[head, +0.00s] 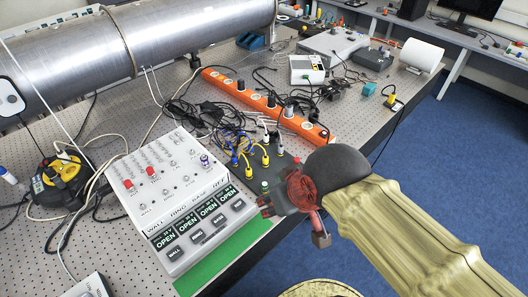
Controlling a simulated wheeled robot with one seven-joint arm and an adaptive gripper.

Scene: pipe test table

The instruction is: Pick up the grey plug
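Two pale grey-white plugs stand upright on a dark panel (244,172) among blue and yellow ones. One pale plug (266,138) is at the back and the other pale plug (281,150) is a little nearer and to the right. Which one is the grey plug I cannot tell for sure. My gripper (268,202), dark with red parts, is at the front right of the panel, nearer than the plugs and apart from them. Its fingers are small and partly hidden by its own body, so their opening is unclear. I see nothing held in it.
A white control box (181,228) with knobs and OPEN displays stands left of the panel. An orange power strip (243,92) and tangled dark cables lie behind. A large metal pipe (190,35) spans the back. The table's edge runs below my gripper.

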